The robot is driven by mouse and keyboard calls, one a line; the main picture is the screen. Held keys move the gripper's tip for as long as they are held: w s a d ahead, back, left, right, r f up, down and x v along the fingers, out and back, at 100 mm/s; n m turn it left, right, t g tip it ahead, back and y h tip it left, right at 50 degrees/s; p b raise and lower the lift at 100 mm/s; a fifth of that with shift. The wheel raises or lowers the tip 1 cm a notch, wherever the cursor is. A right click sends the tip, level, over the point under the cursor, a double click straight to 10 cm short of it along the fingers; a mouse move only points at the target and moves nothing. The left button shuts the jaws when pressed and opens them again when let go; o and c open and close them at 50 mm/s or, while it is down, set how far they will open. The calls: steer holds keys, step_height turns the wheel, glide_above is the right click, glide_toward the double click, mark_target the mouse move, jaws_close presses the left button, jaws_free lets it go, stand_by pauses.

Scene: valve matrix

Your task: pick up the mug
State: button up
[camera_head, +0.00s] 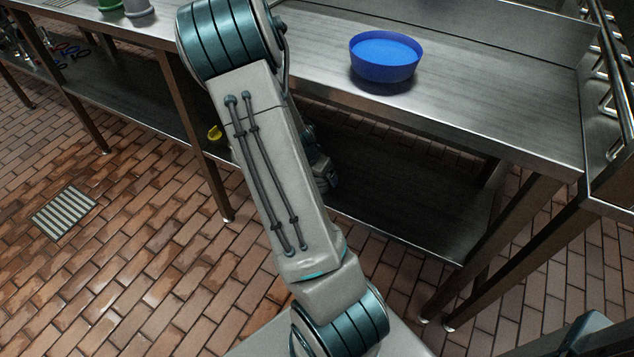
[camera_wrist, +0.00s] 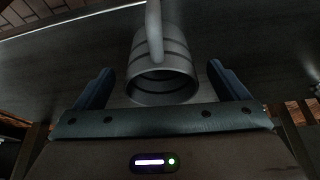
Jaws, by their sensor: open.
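A grey mug (camera_wrist: 158,58) with dark bands shows in the wrist view, its dark open mouth facing my camera and its handle (camera_wrist: 154,30) toward the top of the picture. My gripper (camera_wrist: 160,66) is open, with one dark finger on each side of the mug and a visible gap on both sides. I cannot tell how deep the mug sits between the fingers. In the head view the mug does not show, and my arm hides most of the gripper end near the lower shelf.
A blue bowl (camera_head: 385,58) stands on the steel table (camera_head: 480,110). The lower shelf (camera_head: 400,215) is beneath it, with a small yellow object (camera_head: 214,133) at its left part. Table legs and a rack (camera_head: 615,100) stand at the right. Tiled floor is open at left.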

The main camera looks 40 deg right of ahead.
steer(key=x, duration=0.3)
steer(key=shift+b, duration=0.3)
steer(key=shift+r, duration=0.1)
steer(key=c, duration=1)
steer(key=shift+c, duration=0.2)
